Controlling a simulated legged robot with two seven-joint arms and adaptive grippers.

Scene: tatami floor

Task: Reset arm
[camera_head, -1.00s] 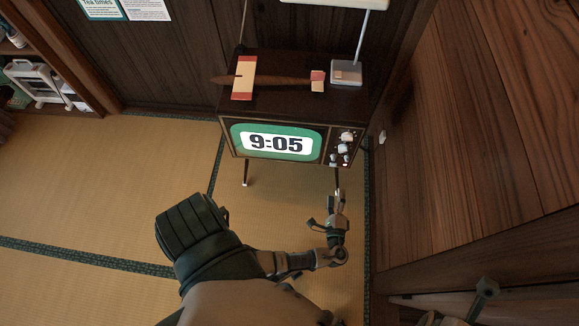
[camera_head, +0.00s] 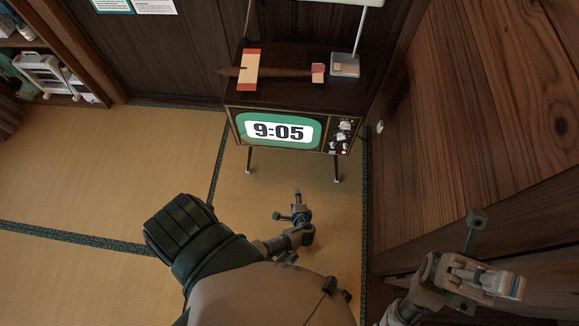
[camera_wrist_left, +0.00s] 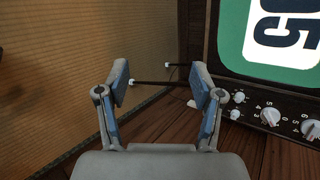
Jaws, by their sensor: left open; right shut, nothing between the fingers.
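My left gripper (camera_head: 290,207) is open and empty in the head view, in front of and below the television, apart from it. In the left wrist view its two fingers (camera_wrist_left: 161,76) are spread with nothing between them. My right gripper (camera_head: 506,284) is at the lower right of the head view, close to the wooden wall, shut and empty. The television (camera_head: 235,135) stands on thin legs and its green-and-white screen reads 9:05. Part of its screen and its knobs (camera_wrist_left: 271,117) show sideways at the right of the left wrist view.
A wooden model plane (camera_head: 288,75) and a small grey box (camera_head: 345,66) sit on the television. The wooden wall (camera_head: 480,130) closes off the right side. A shelf (camera_head: 62,98) stands at the far left. The tatami floor (camera_head: 110,170) is clear on the left.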

